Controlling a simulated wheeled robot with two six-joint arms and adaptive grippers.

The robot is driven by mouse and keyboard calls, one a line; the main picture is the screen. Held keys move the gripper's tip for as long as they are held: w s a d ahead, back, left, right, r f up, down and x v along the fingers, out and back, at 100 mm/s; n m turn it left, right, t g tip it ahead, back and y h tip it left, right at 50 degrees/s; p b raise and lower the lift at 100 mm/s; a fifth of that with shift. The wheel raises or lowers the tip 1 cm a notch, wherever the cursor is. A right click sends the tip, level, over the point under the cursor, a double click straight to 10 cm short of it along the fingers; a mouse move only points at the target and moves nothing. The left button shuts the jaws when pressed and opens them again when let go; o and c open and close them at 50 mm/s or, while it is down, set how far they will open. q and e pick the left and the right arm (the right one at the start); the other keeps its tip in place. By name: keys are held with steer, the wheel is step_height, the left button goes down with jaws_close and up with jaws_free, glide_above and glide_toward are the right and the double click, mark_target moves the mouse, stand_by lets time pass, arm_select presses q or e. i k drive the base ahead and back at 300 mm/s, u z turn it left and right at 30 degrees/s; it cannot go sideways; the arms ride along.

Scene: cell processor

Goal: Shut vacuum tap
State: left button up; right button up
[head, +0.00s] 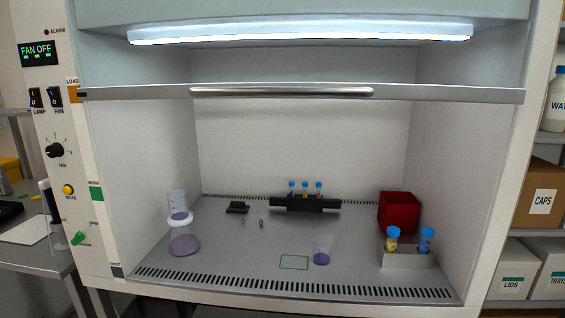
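A green tap handle (80,238) sits low on the white control panel (62,150) at the left of the cabinet. Small lettering beside it, which seems to read OPEN, is hard to make out. The handle looks tilted, its upper end toward the right. I cannot tell for sure from this view whether the tap is open or shut. Neither of my grippers is in view.
The cabinet's sash (290,91) is raised. Inside stand a filter flask (184,240), a beaker (322,252), a tube rack (300,204), a red box (398,211) and a metal block (408,258) with two bottles. A side table (40,262) lies left.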

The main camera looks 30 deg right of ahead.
mark_target(79, 237)
steer(key=z, duration=0.3)
steer(key=i, duration=0.7)
steer(key=z, duration=0.7)
